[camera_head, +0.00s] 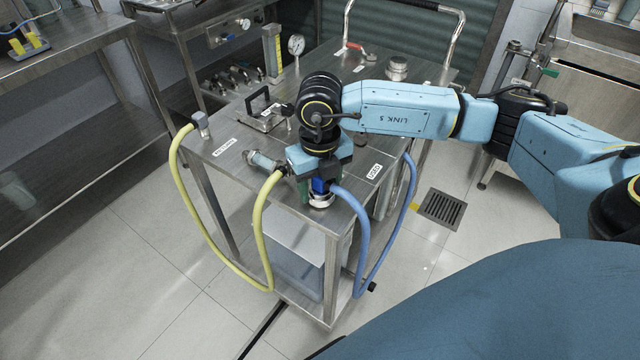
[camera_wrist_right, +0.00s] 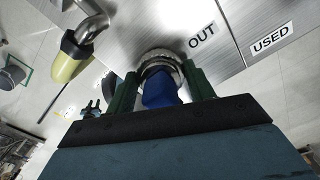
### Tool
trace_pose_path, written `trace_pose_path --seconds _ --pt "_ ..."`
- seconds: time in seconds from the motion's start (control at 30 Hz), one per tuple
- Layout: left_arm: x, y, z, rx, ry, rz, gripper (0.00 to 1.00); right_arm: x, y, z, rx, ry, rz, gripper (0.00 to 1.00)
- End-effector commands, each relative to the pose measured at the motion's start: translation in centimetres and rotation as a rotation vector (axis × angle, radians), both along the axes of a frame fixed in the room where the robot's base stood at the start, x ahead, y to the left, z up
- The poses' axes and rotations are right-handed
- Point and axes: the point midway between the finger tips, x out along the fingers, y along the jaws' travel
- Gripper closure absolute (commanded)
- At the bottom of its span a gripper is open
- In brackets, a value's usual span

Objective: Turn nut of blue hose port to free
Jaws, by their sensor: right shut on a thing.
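My right gripper (camera_head: 320,194) is at the front edge of the steel skid top, over the blue hose port. In the right wrist view, its green fingers (camera_wrist_right: 160,78) stand on either side of a blue fitting (camera_wrist_right: 160,92) and reach the metal ring nut (camera_wrist_right: 159,60). The gripper is shut on the nut, which is partly hidden by the fingers and the fitting. In the head view, the nut (camera_head: 321,203) shows as a pale ring below the gripper. The blue hose (camera_head: 361,235) hangs from here in a loop. My left gripper is not in view.
A yellow hose (camera_head: 262,225) hangs just left of my gripper. The skid top (camera_head: 240,160) carries a handled clamp (camera_head: 262,110), a pressure gauge (camera_head: 296,45) and labels "OUT" (camera_wrist_right: 201,36) and "USED" (camera_wrist_right: 271,38). The floor in front is open, with a drain grate (camera_head: 441,208) to the right.

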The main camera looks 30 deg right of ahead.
Motion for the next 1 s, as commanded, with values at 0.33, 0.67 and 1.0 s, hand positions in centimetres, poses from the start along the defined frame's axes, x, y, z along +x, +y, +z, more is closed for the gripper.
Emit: trace_pose_path --seconds 0.33,0.67,1.0 --pt "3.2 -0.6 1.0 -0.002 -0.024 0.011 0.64 0.1 0.0 0.0 0.001 -0.002 0.321 0.70" --pt "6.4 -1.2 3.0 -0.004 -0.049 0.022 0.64 0.1 0.1 0.0 0.001 -0.004 0.635 0.70" --pt "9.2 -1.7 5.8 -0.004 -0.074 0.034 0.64 0.0 0.2 0.0 0.000 -0.004 0.935 0.70"
